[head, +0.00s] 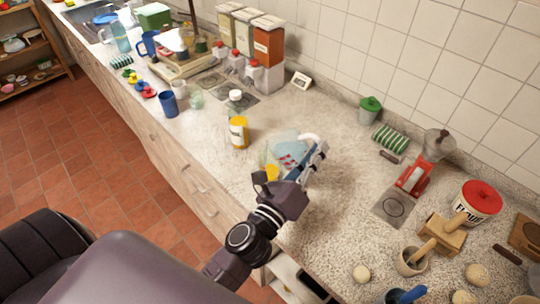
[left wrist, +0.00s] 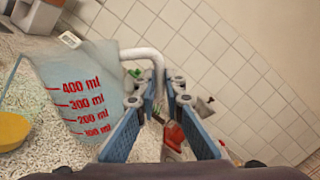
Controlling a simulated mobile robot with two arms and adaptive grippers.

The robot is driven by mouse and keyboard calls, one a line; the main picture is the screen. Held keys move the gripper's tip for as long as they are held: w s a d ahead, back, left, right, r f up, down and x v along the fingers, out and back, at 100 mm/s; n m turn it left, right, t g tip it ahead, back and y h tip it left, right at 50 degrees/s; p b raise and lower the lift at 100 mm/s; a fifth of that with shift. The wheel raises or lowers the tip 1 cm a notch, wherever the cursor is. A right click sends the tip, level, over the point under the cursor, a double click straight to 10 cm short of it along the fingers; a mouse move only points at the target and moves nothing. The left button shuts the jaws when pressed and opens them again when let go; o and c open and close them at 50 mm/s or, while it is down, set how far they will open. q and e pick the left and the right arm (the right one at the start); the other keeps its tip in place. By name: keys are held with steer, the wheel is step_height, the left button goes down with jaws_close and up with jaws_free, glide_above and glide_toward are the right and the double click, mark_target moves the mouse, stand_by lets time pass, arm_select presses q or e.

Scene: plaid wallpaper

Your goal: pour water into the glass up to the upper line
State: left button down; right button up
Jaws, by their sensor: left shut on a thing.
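A clear bluish measuring jug (head: 290,150) with red marks and a white handle is over the counter at centre. In the left wrist view the jug (left wrist: 85,85) shows red marks up to 400 ml and leans a little; its water level is unclear. My left gripper (head: 316,162) is at the jug's right side, its blue fingers (left wrist: 160,125) shut on the white handle. A yellow thing (head: 272,172) shows beside the jug, partly behind my arm, with clear edges around it that may be the glass; no line is readable. My right gripper is not in view.
A blue mug (head: 168,104) stands near the front edge.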

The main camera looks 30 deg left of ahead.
arm_select(q)
steer(key=shift+a+r+n, duration=0.25)
steer(key=shift+r+n, duration=0.15)
steer(key=shift+r, duration=0.1)
steer(key=shift+a+r+n+y, duration=0.15)
steer(key=shift+a+n, duration=0.25)
steer(key=shift+n, duration=0.2)
steer(key=shift+a+r+n+y, duration=0.15)
steer(key=shift+a+n, duration=0.2)
steer(key=shift+n, duration=0.25)
stand_by(4.7)
